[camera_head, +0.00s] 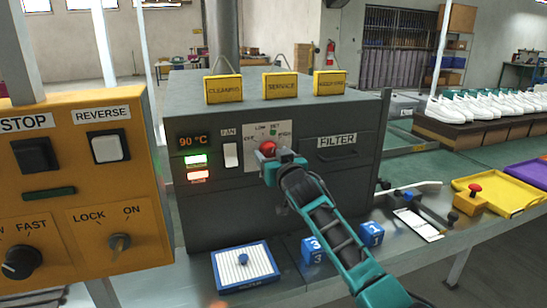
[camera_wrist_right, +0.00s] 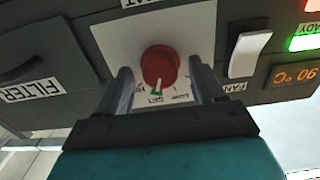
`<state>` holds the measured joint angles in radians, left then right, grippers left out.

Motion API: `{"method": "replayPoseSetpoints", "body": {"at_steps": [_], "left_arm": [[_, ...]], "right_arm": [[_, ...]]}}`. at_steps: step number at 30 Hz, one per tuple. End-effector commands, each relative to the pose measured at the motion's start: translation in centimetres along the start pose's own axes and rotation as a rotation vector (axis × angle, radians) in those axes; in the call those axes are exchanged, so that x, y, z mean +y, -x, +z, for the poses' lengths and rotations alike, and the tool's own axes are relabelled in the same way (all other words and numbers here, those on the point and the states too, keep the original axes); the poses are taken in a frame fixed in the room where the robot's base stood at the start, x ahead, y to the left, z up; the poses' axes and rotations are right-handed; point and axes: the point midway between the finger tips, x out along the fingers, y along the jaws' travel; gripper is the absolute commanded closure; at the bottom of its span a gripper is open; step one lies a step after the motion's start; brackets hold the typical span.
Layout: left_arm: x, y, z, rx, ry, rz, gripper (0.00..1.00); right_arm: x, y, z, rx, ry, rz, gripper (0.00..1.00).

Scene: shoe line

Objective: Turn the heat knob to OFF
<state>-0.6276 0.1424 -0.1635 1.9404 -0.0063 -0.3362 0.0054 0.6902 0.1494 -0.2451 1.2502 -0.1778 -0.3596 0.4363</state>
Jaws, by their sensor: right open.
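The red heat knob (camera_head: 267,147) sits on a pale label plate on the front of the dark grey heater box (camera_head: 300,190). My right gripper (camera_head: 280,160) is in front of it and partly covers the plate. In the right wrist view, which is upside down, the knob (camera_wrist_right: 160,66) lies between the two open fingers of my right gripper (camera_wrist_right: 160,72), with a gap on each side. The knob's white mark points toward the label with a green tick, which reads like SET. The OFF label is hard to make out. My left gripper is not in view.
The white FAN switch (camera_head: 230,155) is left of the knob, beside a 90 °C display (camera_head: 193,141) and lit indicators. The FILTER panel (camera_head: 337,141) is to its right. A yellow control panel (camera_head: 75,195) stands at left. Blue blocks (camera_head: 371,234) lie on the bench below.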

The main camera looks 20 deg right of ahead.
Motion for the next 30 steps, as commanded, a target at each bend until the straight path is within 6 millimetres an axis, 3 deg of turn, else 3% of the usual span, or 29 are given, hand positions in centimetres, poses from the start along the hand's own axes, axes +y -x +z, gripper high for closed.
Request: {"method": "replayPoseSetpoints", "body": {"at_steps": [3, 20, 30], "left_arm": [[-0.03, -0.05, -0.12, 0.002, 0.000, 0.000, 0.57], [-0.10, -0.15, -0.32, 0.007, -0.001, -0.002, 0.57], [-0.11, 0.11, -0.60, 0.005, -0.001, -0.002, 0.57]], "right_arm": [[-0.01, 0.01, 0.01, 0.000, 0.000, 0.000, 0.34], [0.01, 0.03, 0.04, -0.001, 0.000, 0.000, 0.87], [0.06, 0.04, -0.04, -0.002, 0.051, 0.001, 0.88]]}}
